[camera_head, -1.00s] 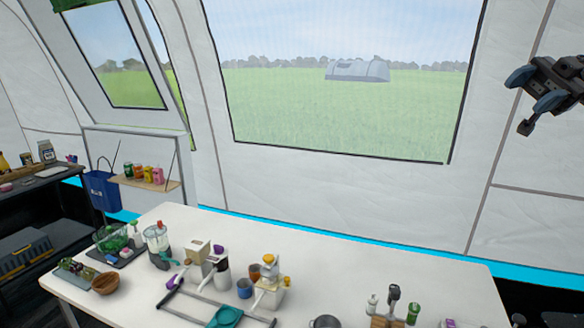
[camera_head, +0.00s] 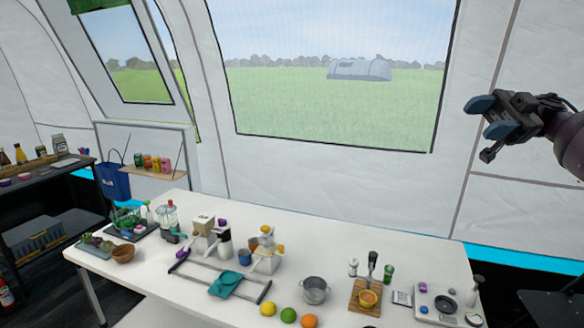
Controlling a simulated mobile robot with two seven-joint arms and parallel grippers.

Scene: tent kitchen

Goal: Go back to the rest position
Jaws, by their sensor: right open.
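My right gripper (camera_head: 488,118) is in the air at the upper right of the head view, in front of the tent wall. Its two blue-tipped fingers point left and are apart, with nothing between them. It is well above the white table (camera_head: 150,284) and touches nothing. My left gripper is not in the head view.
On the table stand a pot (camera_head: 315,290), a cutting board (camera_head: 366,296) with a cut fruit, a lemon (camera_head: 268,309), a lime (camera_head: 288,314), an orange (camera_head: 309,320), a scale (camera_head: 436,302) and a wooden bowl (camera_head: 123,253). A dark shelf (camera_head: 50,180) stands at the left.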

